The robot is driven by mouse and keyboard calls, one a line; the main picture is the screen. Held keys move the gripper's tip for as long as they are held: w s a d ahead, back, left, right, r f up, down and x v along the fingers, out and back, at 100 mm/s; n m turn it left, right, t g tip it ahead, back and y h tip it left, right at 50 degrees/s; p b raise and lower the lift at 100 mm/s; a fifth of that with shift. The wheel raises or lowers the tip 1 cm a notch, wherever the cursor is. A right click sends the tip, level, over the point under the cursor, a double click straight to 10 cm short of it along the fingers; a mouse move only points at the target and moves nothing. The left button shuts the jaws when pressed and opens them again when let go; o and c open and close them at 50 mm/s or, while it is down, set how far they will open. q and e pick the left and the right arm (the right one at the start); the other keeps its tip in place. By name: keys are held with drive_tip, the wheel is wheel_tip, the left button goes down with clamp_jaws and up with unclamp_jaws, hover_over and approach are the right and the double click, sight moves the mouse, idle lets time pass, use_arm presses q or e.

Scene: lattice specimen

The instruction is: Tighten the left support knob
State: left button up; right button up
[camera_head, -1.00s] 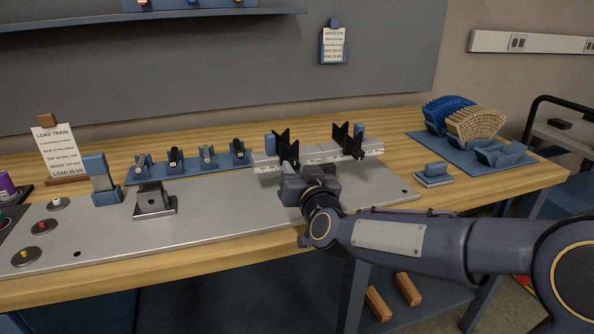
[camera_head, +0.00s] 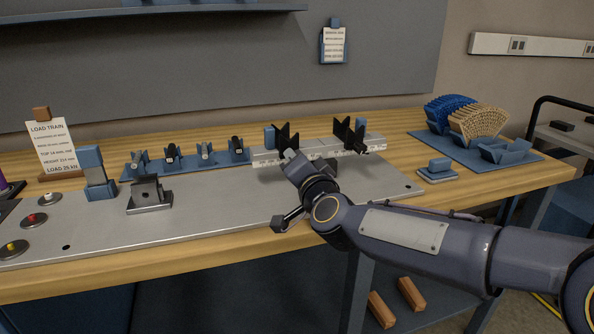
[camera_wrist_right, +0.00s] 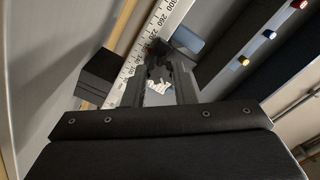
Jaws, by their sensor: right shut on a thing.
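The left support (camera_head: 287,135) is a black V-shaped holder on the white graduated rail (camera_head: 325,153), beside a matching right support (camera_head: 349,134). My right gripper (camera_head: 291,159) is at the front of the rail, just below the left support, and hides its knob in the head view. In the right wrist view, the gripper's two fingers (camera_wrist_right: 159,86) are closed around a small dark knob (camera_wrist_right: 156,72) beside the rail scale (camera_wrist_right: 150,40). The knob is mostly hidden by the fingers. My left gripper is not in view.
The rail stands on a steel plate (camera_head: 230,208). A dark V-block (camera_head: 149,195), a blue block (camera_head: 98,175) and a row of small holders (camera_head: 185,163) lie to the left. A blue mat with lattice specimens (camera_head: 476,122) is at right. The plate's front is clear.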

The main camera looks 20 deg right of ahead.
drive_tip(key=m+b, duration=0.1)
drive_tip(key=m, duration=0.2)
drive_tip(key=shift+f+m+b, duration=0.15)
drive_tip(key=shift+m+b, duration=0.25)
drive_tip(key=m+b, duration=0.1)
drive_tip(key=m, duration=0.2)
drive_tip(key=shift+m+b, duration=0.3)
drive_tip(key=shift+b, duration=0.05)
drive_tip(key=m+b, duration=0.1)
drive_tip(key=m, duration=0.2)
drive_tip(key=shift+m+b, duration=0.35)
drive_tip(key=shift+m, duration=0.05)
drive_tip(key=m+b, duration=0.2)
drive_tip(key=m, duration=0.2)
drive_tip(key=m+b, duration=0.2)
drive_tip(key=m, duration=0.3)
drive_tip(key=m+b, duration=0.1)
drive_tip(key=m, duration=0.2)
drive_tip(key=shift+m+b, duration=0.3)
drive_tip(key=m+b, duration=0.2)
drive_tip(key=m, duration=0.2)
drive_tip(key=shift+m+b, duration=0.7)
drive_tip(key=shift+m, duration=1.3)
